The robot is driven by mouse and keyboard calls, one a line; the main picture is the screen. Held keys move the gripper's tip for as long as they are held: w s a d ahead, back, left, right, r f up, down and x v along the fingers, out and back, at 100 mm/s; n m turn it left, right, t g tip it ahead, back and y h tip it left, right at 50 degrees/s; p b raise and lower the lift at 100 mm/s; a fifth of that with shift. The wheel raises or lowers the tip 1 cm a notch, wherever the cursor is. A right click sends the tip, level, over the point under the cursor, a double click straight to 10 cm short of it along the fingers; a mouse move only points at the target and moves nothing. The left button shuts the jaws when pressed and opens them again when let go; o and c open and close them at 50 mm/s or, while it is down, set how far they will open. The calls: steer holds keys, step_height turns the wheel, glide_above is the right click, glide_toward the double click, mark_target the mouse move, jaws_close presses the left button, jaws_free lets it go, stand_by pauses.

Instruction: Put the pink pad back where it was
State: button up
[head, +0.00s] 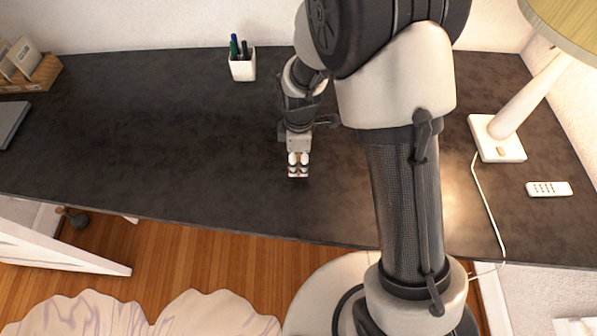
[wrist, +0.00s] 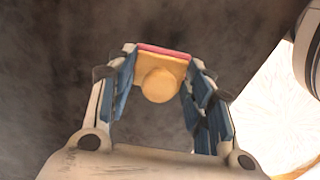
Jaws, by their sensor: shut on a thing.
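My gripper (head: 298,172) is over the dark desk, left of my arm's forearm link. In the wrist view my gripper (wrist: 160,75) has its blue-lined fingers on either side of a small block, which it grips near the fingertips. The block is the pink pad (wrist: 163,50): a pink strip shows along its far edge, and its near side is tan with a round tan knob. In the head view only a small reddish sliver shows at the fingertips. I cannot tell whether it touches the desk.
The dark desk (head: 150,130) is bare around the gripper and to its left. A white pen cup (head: 243,69) stands at the back. A lamp base (head: 497,138), its cord and a white remote (head: 549,189) are at the right. A wooden organizer (head: 42,75) is far left.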

mark_target(298, 169)
step_height(298, 169, down, 6)
steer(key=shift+f+b, duration=0.25)
steer(key=shift+b, duration=0.65)
steer(key=shift+r, duration=0.1)
steer(key=o, duration=1.4)
